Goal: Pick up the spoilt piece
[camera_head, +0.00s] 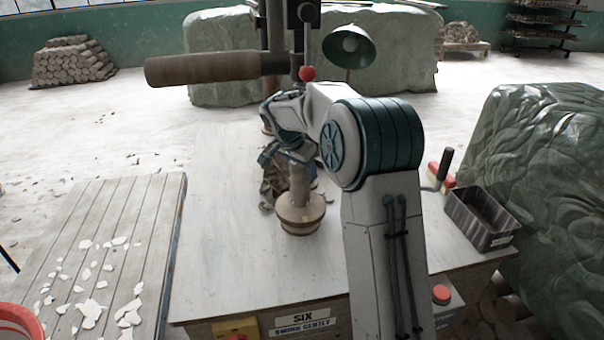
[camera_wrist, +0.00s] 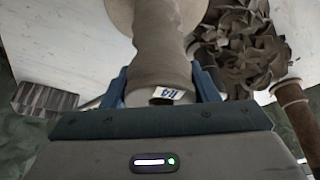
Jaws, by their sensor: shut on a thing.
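The piece is a grey-brown clay form with a narrow neck (camera_head: 299,181). It flares into a broad round part. In the wrist view its neck (camera_wrist: 160,60) lies between the blue fingers of my gripper (camera_wrist: 161,88), and a small white tag with blue marks sits on its near end. My gripper (camera_head: 287,158) is shut on this neck, over the table. Below it is a round brown banded base (camera_head: 301,221); I cannot tell whether this is part of the piece or a separate tub, nor whether they touch.
A heap of curled clay trimmings (camera_wrist: 238,45) lies close beside the piece. The table (camera_head: 225,265) is clear at its front left. A dark metal bin (camera_head: 480,220) and a red button (camera_head: 441,294) are at the right. A slatted pallet (camera_head: 120,220) with white shards is at the left.

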